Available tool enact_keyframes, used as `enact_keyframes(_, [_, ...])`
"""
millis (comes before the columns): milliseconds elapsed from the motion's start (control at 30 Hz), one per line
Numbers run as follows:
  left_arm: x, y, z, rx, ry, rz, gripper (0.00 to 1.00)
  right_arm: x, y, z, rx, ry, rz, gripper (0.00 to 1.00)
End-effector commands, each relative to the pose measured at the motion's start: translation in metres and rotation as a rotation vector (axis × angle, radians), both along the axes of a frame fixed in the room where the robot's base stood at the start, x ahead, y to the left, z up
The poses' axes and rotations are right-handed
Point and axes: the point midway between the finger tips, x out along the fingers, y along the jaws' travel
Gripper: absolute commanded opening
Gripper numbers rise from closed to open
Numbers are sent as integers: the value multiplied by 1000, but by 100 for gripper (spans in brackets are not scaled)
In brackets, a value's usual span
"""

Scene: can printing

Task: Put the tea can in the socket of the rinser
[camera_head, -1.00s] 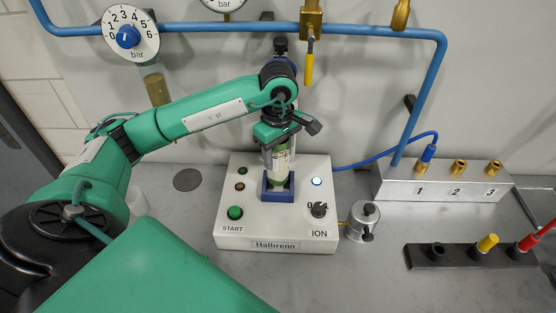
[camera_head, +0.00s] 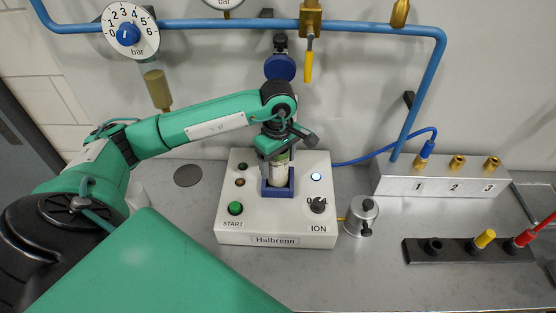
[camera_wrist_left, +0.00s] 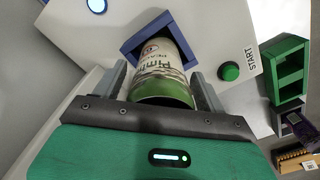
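The tea can (camera_head: 279,173) is a pale printed can with a green end. It stands upright within the blue square socket (camera_head: 277,191) on the white rinser (camera_head: 275,238). In the left wrist view, the can (camera_wrist_left: 160,75) reaches into the blue socket frame (camera_wrist_left: 131,46); how deep it sits cannot be told. My left gripper (camera_head: 275,157) points down over the socket. In the left wrist view its fingers (camera_wrist_left: 160,85) flank the can and appear closed on its sides. My right gripper is not in view.
The rinser carries a green START button (camera_head: 235,208) and a black ION knob (camera_head: 317,205). A small metal cylinder (camera_head: 362,216) stands to its right. Farther right are a numbered block (camera_head: 440,180) and a black strip (camera_head: 460,252). A blue pipe (camera_head: 380,33) runs along the wall.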

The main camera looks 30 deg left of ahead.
Motion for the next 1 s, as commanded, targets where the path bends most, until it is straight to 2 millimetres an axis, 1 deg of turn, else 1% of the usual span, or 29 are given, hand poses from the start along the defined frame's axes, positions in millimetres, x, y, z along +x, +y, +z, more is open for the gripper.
enact_keyframes(233, [0, 0, 1, 0, 0, 0, 73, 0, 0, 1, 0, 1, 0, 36])
enact_keyframes(367, [0, 0, 6, 0, 1, 0, 73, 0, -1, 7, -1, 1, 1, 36])
enact_keyframes(400, [1, 0, 7, -1, -3, 0, 73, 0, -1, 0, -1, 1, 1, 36])
enact_keyframes(433, [1, 0, 10, 0, -4, 0, 73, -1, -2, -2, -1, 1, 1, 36])
enact_keyframes(567, [1, 0, 30, 0, -6, -1, 73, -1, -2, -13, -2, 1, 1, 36])
enact_keyframes(800, [1, 0, 74, 0, -6, 0, 73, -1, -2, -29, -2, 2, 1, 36])
enact_keyframes(967, [1, 0, 100, 0, -5, 0, 73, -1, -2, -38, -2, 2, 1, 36])
enact_keyframes(1000, [1, 0, 106, 0, -3, 0, 73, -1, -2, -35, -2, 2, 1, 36])
